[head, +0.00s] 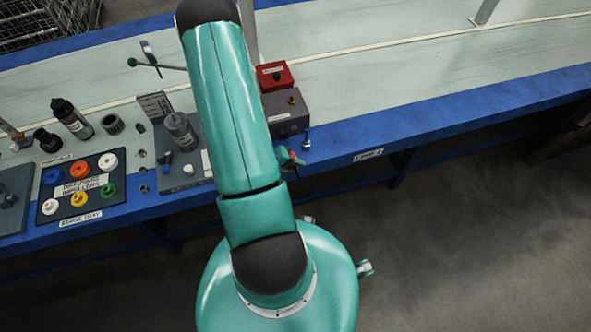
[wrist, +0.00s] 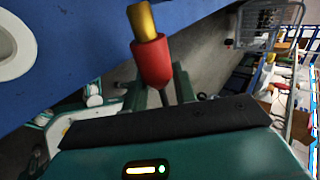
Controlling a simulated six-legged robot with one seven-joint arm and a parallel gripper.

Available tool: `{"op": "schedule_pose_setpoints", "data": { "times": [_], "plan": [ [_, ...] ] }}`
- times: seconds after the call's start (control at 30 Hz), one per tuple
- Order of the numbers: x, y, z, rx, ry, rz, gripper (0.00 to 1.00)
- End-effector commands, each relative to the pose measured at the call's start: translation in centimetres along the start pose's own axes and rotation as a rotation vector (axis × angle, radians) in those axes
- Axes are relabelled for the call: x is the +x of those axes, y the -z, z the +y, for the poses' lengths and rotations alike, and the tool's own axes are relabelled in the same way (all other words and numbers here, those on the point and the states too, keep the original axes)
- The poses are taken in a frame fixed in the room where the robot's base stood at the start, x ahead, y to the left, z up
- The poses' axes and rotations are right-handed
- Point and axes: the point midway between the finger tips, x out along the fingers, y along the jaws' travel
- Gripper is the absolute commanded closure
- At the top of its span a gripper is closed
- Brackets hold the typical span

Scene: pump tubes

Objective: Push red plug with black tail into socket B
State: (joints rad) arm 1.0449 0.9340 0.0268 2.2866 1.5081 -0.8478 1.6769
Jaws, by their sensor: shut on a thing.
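The red plug (wrist: 152,62) has a gold-yellow tip that points up in the wrist view, over the blue table edge. My gripper (wrist: 158,88) is shut on its lower red body. A dark strip below the plug may be its black tail; most of it is hidden. In the head view, a small bit of red and green shows beside my arm, at the bench's front edge; my arm hides most of the gripper there. I cannot make out socket B by its letter in either view.
A red box (head: 275,77) and a grey box (head: 287,120) with a brassy fitting stand right of my arm. A tray of coloured caps (head: 113,202), bottles (head: 71,118) and a grey stand are at left.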

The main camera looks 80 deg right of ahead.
Motion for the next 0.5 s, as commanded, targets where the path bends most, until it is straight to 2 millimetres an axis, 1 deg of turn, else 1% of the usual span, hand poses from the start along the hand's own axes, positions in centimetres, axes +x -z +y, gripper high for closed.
{"op": "schedule_pose_setpoints", "data": {
  "times": [0.1,0.23,0.4,0.5],
  "plan": [
    [0.0,-1.2,0.0,0.002,-0.001,-0.002,0.95],
    [0.0,-2.3,0.0,0.002,0.0,-0.001,0.95],
    [-0.1,-3.3,0.1,0.001,0.0,-0.001,0.95],
    [-0.1,-3.5,0.1,0.0,0.0,0.0,0.95]
  ]
}}
